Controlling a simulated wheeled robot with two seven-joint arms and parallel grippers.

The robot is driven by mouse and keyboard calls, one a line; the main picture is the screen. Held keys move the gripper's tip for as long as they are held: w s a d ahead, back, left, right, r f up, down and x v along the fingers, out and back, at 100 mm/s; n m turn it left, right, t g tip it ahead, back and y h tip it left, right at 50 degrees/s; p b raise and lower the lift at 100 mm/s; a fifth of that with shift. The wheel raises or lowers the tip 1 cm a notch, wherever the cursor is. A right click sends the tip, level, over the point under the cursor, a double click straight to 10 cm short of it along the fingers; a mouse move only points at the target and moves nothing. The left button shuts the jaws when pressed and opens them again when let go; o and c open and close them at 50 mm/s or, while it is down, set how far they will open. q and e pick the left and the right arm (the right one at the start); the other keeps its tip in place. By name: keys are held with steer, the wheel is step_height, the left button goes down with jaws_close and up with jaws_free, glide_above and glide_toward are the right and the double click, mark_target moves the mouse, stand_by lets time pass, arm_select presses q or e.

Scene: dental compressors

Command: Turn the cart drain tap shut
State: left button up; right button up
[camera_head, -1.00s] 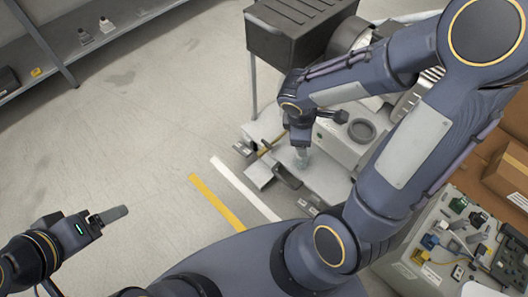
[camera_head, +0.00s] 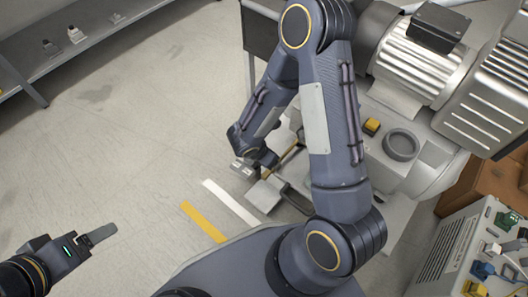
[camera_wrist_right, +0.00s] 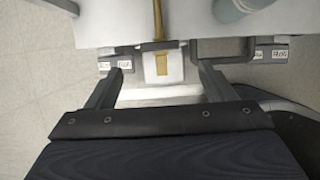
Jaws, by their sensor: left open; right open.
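My right gripper (camera_head: 262,160) is low at the compressor cart's near edge, partly hidden by its own wrist in the head view. In the right wrist view the right gripper (camera_wrist_right: 158,69) is open, its two fingers apart with nothing clamped. A brass-yellow rod (camera_wrist_right: 158,28) runs down to a pale block with a yellow patch (camera_wrist_right: 162,66), seen between the fingers. The rod also shows in the head view (camera_head: 284,158). I cannot tell for sure which part is the drain tap. My left gripper (camera_head: 98,236) is open and empty over the floor, far left.
Small lettered plates (camera_wrist_right: 114,64) flank the block. A dark handle-like part (camera_head: 296,200) lies right of it in the head view. The compressor motor (camera_head: 422,58) and a grey ring (camera_head: 400,145) stand on the cart. Yellow (camera_head: 203,220) and white floor stripes lie in front; the left floor is clear.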

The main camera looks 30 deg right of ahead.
steer(key=b+x, duration=0.3)
steer(key=x, duration=0.4)
steer(key=shift+d+f+b, duration=0.1)
steer(key=shift+f+b, duration=0.2)
steer(key=shift+f, duration=0.05)
steer(key=shift+c, duration=0.2)
steer(key=c, duration=0.9)
